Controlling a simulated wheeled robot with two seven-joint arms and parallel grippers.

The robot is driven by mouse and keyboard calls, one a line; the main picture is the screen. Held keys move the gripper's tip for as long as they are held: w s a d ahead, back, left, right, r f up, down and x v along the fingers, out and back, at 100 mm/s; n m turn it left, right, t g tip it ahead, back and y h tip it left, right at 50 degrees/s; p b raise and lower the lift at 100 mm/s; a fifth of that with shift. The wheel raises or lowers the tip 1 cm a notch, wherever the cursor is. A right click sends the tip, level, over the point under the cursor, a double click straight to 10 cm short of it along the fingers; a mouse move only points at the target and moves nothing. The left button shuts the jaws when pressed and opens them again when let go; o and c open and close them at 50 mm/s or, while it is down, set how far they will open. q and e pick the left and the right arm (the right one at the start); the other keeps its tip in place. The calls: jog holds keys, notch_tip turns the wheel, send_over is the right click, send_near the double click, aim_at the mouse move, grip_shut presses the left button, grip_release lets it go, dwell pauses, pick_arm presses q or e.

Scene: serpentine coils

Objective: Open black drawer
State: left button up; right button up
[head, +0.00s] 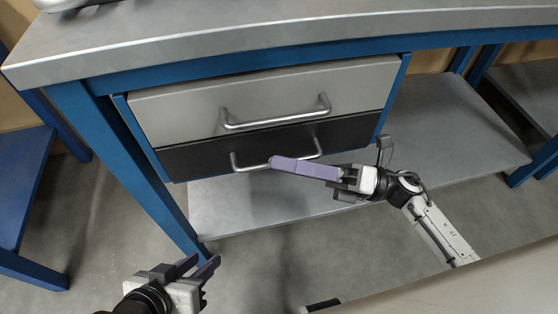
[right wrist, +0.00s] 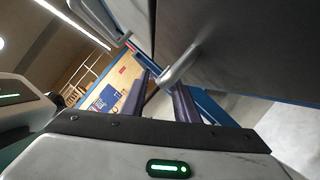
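The black drawer (head: 215,152) sits below a grey drawer in the blue-framed workbench. Its front looks about flush with the drawer above. Its silver bar handle (head: 248,166) also shows in the right wrist view (right wrist: 182,66). My right gripper (head: 274,163) reaches in from the right, its purple fingers at the handle's middle. In the right wrist view its fingers (right wrist: 160,92) are apart, with the handle bar at and between their tips; contact is unclear. My left gripper (head: 199,262) is open and empty at the lower left, well away from the drawer.
The grey drawer (head: 180,113) above has its own silver handle (head: 275,122). A grey lower shelf (head: 260,205) lies beneath the drawers. The blue bench leg (head: 160,205) stands at the left. Floor in front is clear; a pale surface (head: 450,290) fills the lower right.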

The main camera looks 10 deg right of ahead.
jog(key=shift+x, duration=0.75)
grip_shut()
